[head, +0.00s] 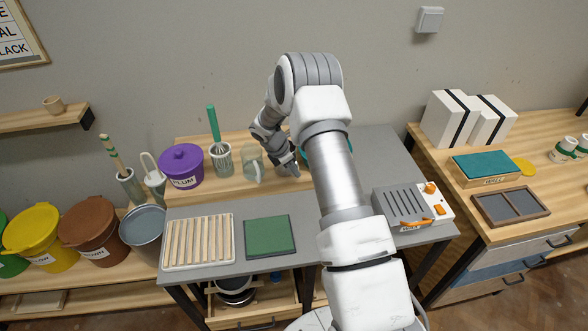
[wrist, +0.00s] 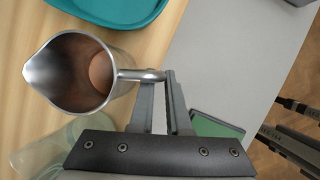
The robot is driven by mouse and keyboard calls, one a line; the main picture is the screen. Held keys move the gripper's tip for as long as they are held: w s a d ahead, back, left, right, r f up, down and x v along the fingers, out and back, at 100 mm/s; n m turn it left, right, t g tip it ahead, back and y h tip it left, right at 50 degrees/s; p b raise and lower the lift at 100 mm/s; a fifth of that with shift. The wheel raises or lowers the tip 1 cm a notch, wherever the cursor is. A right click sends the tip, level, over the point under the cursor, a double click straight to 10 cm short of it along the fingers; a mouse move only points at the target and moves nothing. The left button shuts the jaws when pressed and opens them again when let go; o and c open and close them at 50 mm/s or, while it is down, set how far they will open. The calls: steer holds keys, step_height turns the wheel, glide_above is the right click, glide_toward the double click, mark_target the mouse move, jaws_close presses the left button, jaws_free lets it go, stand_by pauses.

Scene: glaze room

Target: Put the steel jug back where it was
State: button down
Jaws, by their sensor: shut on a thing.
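The steel jug (wrist: 72,85) is in the left of the wrist view, its mouth facing the camera and its spout to the left. An orange-brown patch shows inside it; I cannot tell whether it is contents or a reflection. My gripper (wrist: 160,88) is shut on the jug's handle (wrist: 142,75). In the head view my gripper (head: 290,166) is over the wooden shelf strip (head: 222,184) at the back of the grey table. There the jug is mostly hidden by my arm. I cannot tell whether the jug touches the wood.
A clear glass jug (head: 251,166) stands close left of my gripper. A teal tray (wrist: 118,18) lies close by the steel jug. A whisk holder (head: 222,164) and purple tub (head: 182,167) stand further left. A green mat (head: 269,236) and slatted rack (head: 198,241) lie in front.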

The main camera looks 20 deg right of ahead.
steer(key=shift+f, duration=0.2)
steer(key=c, duration=0.9)
jaws_free()
steer(key=shift+r, duration=0.1)
steer(key=s+a+r+m, duration=0.1)
steer(key=s+a+r, duration=0.1)
steer(key=r, duration=0.6)
steer(key=s+a+r+m, duration=0.2)
steer(key=r, duration=0.5)
steer(key=s+a+r+m, duration=0.1)
steer(key=s+a+r, duration=0.15)
steer(key=r, duration=0.55)
steer(key=s+a+r+m+t+y, duration=0.1)
steer(key=s+r+m+t, duration=0.1)
steer(key=s+r+m, duration=0.5)
steer(key=s+a+r+m+t+y, duration=0.1)
steer(key=s+m, duration=0.1)
steer(key=s, duration=0.5)
steer(key=s+a+r+m+y, duration=0.1)
steer(key=s+a+r+m, duration=0.1)
steer(key=s, duration=0.5)
steer(key=s+a+r+m+t+y+b, duration=0.1)
steer(key=s+m, duration=0.3)
steer(key=s, duration=0.4)
steer(key=shift+a+r+t+y, duration=0.3)
steer(key=shift+a+r, duration=0.25)
